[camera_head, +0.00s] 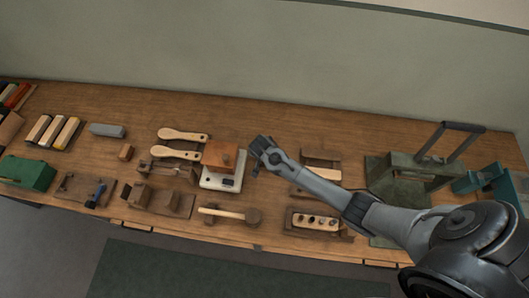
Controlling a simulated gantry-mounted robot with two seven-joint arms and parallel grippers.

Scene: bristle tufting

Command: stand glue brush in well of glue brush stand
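My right gripper (256,152) hangs over the middle of the bench, just right of a reddish-brown block (221,155) on a pale base. Its fingers are small and dark here, so I cannot tell whether it is open or holds anything. A low wooden block with several round wells (316,221) lies near the front edge, below my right forearm; I cannot tell whether it is the glue brush stand. I cannot surely pick out the glue brush. My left gripper is not in view.
A wooden mallet (228,213) lies at the front middle. Two pale paddles (182,135) lie behind. A green box (27,172) sits at the far left, and a green press with a raised handle (410,172) stands at the right. The bench's back strip is mostly clear.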

